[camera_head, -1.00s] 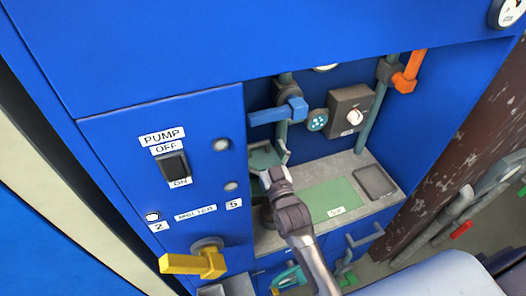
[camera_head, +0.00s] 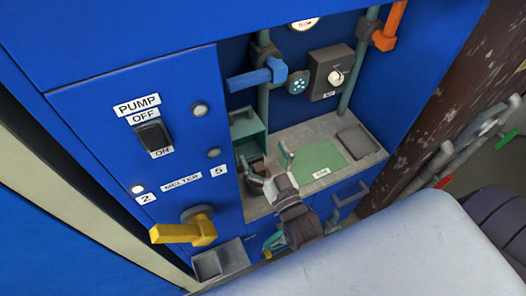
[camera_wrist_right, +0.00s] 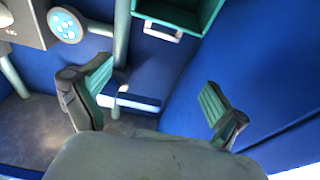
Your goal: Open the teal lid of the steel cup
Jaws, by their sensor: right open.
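A teal square, hollow, lid-like piece (camera_head: 248,127) stands upright at the back left of the counter recess. Its hollow side faces outward. In the right wrist view this teal piece (camera_wrist_right: 212,14) is at the top, with a pale bar handle at its lower edge. I cannot make out the steel cup. My right gripper (camera_head: 265,160) is in front of and below the teal piece, apart from it. In the right wrist view the gripper (camera_wrist_right: 157,96) has its teal-padded fingers wide apart, with nothing between them. My left gripper is not in view.
A blue valve handle (camera_head: 256,76) and a grey box with a knob (camera_head: 328,72) are above the counter. A green mat (camera_head: 318,160) lies on the counter. A yellow lever (camera_head: 183,231) sticks out at the lower left, beneath the pump switch (camera_head: 153,137).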

